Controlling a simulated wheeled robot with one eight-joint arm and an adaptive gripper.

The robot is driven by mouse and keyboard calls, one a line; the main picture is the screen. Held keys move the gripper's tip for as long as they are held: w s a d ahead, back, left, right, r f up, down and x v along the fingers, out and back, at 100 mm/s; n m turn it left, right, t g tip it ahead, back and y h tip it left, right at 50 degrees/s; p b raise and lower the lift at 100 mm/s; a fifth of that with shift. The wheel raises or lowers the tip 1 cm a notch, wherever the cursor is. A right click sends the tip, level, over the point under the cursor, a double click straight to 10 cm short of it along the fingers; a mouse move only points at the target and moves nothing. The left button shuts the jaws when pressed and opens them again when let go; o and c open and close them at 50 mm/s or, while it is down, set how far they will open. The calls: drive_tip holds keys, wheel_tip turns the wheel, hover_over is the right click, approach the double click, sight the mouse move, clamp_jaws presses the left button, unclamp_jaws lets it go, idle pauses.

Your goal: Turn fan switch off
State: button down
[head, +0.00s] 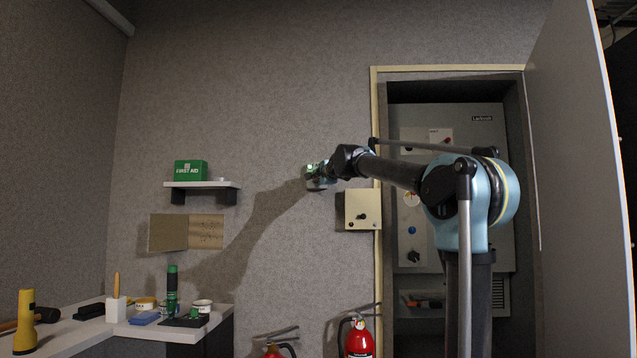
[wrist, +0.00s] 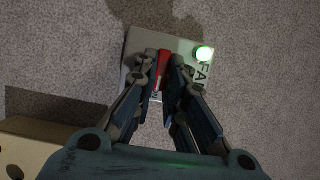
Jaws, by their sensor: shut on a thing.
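The fan switch box (wrist: 136,72) is a small pale box on the grey wall, with "FA" of its lettering readable in the wrist view. Its round lamp (wrist: 204,54) glows green, and it also glows in the head view (head: 311,167). A red switch lever (wrist: 163,60) stands between my fingers. My gripper (wrist: 167,64) is shut on the red lever, and the fingers hide much of the box front. In the head view my gripper (head: 320,178) is at the wall and covers most of the box.
A cream box with a black knob (head: 362,209) sits right beside my gripper, lower right in the head view. A doorway frame (head: 376,275) and grey cabinet are further right. A first aid shelf (head: 202,185) and a cluttered bench are left. Fire extinguishers (head: 359,340) stand below.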

drive_tip(key=shift+n+g+h, duration=0.3)
drive_tip(key=shift+n+g, duration=0.1)
drive_tip(key=shift+n, duration=0.7)
drive_tip(key=shift+s+a+r+n+g+h, duration=0.15)
drive_tip(key=shift+n+g+h, duration=0.3)
drive_tip(key=shift+n+h, duration=1)
drive_tip(key=shift+w+a+r+n+g+h, duration=0.15)
drive_tip(key=shift+n+g+h, duration=0.35)
drive_tip(key=shift+n, duration=1.8)
drive_tip(key=shift+s+a+r+n+g+h, duration=0.1)
drive_tip(key=shift+a+n+g+h, duration=0.2)
drive_tip(key=shift+n+h, duration=1.2)
drive_tip(key=shift+n+y, duration=0.35)
drive_tip(key=shift+n, duration=0.1)
drive_tip(key=c, duration=1.6)
unclamp_jaws()
drive_tip(key=shift+c, duration=0.2)
